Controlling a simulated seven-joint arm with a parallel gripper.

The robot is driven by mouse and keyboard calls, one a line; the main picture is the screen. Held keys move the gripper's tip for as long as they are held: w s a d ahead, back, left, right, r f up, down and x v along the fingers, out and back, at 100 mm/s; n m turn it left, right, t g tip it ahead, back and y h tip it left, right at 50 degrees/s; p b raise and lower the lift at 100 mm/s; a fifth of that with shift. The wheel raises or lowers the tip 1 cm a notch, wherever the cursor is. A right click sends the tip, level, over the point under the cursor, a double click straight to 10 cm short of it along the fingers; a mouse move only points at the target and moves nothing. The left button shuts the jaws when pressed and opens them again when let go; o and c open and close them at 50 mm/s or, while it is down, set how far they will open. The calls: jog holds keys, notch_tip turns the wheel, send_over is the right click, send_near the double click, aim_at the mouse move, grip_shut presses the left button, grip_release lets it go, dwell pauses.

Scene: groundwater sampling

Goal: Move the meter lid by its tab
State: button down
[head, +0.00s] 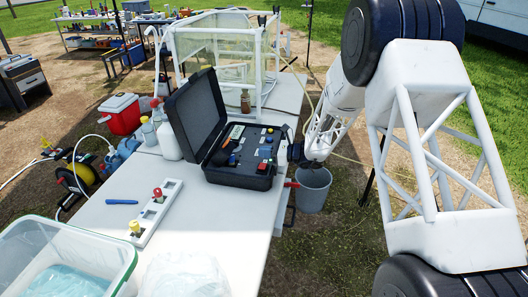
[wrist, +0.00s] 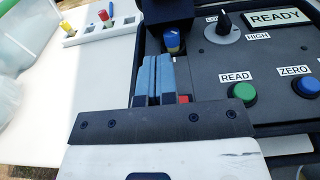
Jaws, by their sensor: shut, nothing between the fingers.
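The black meter case (head: 240,172) stands open on the white table in the head view, its large lid (head: 198,108) leaning back. In the wrist view a dark upright block (wrist: 166,12), possibly the small meter lid, stands at the panel's far edge. A vial with a blue top (wrist: 173,42) is just in front of it. My gripper (wrist: 153,62) is shut and empty, its two blue fingers side by side over the case, short of the vial. A small red piece (wrist: 184,99) shows beside the fingers, partly hidden. I cannot tell whether it is the tab.
The panel has a knob (wrist: 224,22), a green READ button (wrist: 243,92), a blue ZERO button (wrist: 305,86) and a READY display (wrist: 278,17). A white strip (head: 148,226) with red and yellow knobs, a blue pen (head: 122,202) and a clear tub (head: 120,262) share the table.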

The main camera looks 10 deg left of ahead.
send_near(225, 151)
jog(key=shift+w+a+f, duration=0.25)
jog(key=shift+w+a, duration=0.15)
jog(key=shift+a, duration=0.2)
jog(key=shift+w+a+f, duration=0.2)
jog(key=shift+w+a, duration=0.2)
jog(key=shift+a, duration=0.15)
jog(key=a, duration=0.1)
jog(key=a+r, duration=0.1)
jog(key=shift+a+r, duration=0.25)
jog(key=shift+r, duration=0.05)
jog(key=shift+a+r, duration=0.45)
jog(key=shift+a, duration=0.1)
jog(key=shift+a, duration=0.1)
